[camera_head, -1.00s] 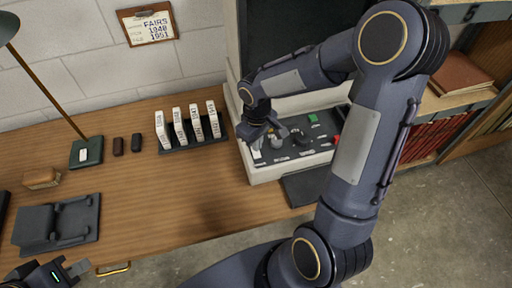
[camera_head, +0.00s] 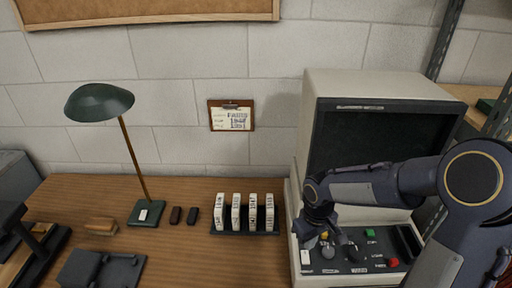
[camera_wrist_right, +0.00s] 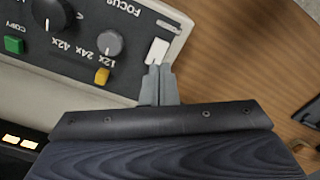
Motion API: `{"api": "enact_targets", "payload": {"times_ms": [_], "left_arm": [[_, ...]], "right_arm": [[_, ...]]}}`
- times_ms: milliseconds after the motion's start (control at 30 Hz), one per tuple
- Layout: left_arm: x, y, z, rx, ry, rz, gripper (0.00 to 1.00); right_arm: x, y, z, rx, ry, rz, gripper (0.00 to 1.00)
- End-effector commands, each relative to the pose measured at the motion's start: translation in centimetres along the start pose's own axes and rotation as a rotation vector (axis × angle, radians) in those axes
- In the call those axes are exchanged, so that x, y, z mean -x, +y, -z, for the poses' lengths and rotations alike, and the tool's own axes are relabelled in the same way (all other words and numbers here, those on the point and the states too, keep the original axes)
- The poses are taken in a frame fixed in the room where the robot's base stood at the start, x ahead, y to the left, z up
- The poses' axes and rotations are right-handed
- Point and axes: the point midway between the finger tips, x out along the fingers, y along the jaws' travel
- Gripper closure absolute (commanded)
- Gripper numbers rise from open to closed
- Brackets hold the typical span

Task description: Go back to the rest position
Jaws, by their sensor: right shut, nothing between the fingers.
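My right gripper (camera_head: 309,241) is over the left end of the control panel of a large microfilm-style reader (camera_head: 446,87). In the right wrist view its grey fingers (camera_wrist_right: 160,72) are shut and empty. Their tips are right beside a white rocker or key (camera_wrist_right: 157,51) on the panel; I cannot tell whether they touch it. The white key also shows in the head view (camera_head: 305,257). The right arm reaches in from the right, across the front of the reader. My left gripper is not in view.
Panel knobs (camera_wrist_right: 110,43) lie close to the right fingers. Metal shelving (camera_head: 450,40) stands at the right.

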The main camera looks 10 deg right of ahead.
Motion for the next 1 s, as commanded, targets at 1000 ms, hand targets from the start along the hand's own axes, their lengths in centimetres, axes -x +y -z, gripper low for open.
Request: {"api": "enact_targets", "payload": {"times_ms": [1000], "left_arm": [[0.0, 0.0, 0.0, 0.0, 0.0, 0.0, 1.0]], "right_arm": [[12.5, -8.8, -15.1, -0.424, 0.524, 0.301, 1.0]]}}
